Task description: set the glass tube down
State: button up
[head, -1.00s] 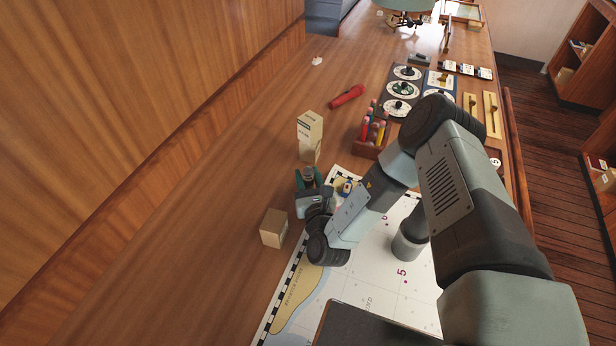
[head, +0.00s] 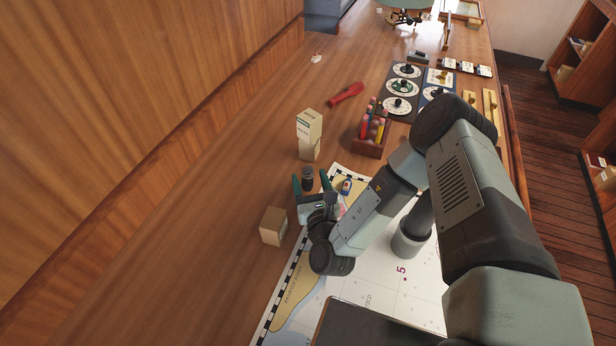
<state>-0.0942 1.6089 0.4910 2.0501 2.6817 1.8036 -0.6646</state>
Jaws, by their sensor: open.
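The glass tube (head: 307,179) looks like a small, dark, upright cylinder with a greyish top. It stands on the wooden table, just left of the chart's far corner. My gripper (head: 310,183) is open, with one teal finger on each side of the tube. A gap shows between the tube and the fingers. The lower part of the tube is partly hidden by my gripper.
A tall cream carton (head: 309,136) stands just behind the tube, and a small cardboard box (head: 273,226) sits to the left, nearer. A pencil rack (head: 369,148) and a red flashlight (head: 346,94) lie farther back. The left tabletop is clear.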

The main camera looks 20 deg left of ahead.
notch_tip(320, 180, up, 6)
jog(key=shift+f, duration=0.1)
jog(key=s+a+r+n+g+y, duration=0.1)
jog(key=a+r+n+g+y, duration=0.2)
jog(key=r+n+g+y, duration=0.9)
jog(key=s+r+n+g+h, duration=0.3)
jog(key=s+r+n+g, duration=0.4)
jog(key=r, duration=0.6)
jog(key=s+d+r+n+h, duration=0.3)
jog(key=s+d+n+h, duration=0.65)
jog(key=d, duration=0.25)
jog(key=d+r+t+h, duration=0.3)
jog(key=d+t+h, duration=0.1)
jog(key=d, duration=0.6)
jog(key=s+d+r+n+t+h, duration=0.1)
jog(key=d+r+t+h, duration=0.2)
jog(key=d, duration=0.7)
jog(key=t+h, duration=0.2)
jog(key=shift+s+d+r+t, duration=0.15)
jog(key=shift+s+r+t, duration=0.1)
jog(key=shift+r+t, duration=0.1)
jog(key=shift+h, duration=0.25)
